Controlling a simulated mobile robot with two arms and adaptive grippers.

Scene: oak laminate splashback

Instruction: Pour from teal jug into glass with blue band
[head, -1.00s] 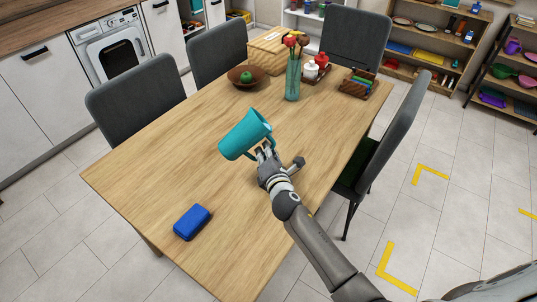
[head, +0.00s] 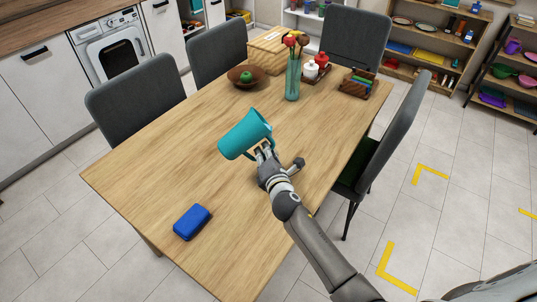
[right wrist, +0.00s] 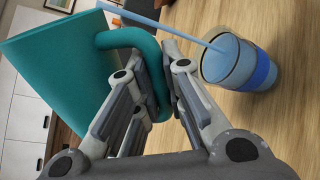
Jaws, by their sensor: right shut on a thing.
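The teal jug (head: 243,136) is tilted in the air above the table in the head view, and its side fills the left of the right wrist view (right wrist: 62,82). My right gripper (right wrist: 160,95) is shut on the jug's handle; it also shows in the head view (head: 264,158). The glass with blue band (right wrist: 244,66) stands on the table, right of the fingers in the right wrist view. It holds pale blue liquid. A thin pale blue stream (right wrist: 165,26) runs from beside the jug into the glass. I cannot make out the glass in the head view. My left gripper is not in view.
A blue block (head: 192,222) lies near the front of the wooden table (head: 160,165). Grey chairs surround the table.

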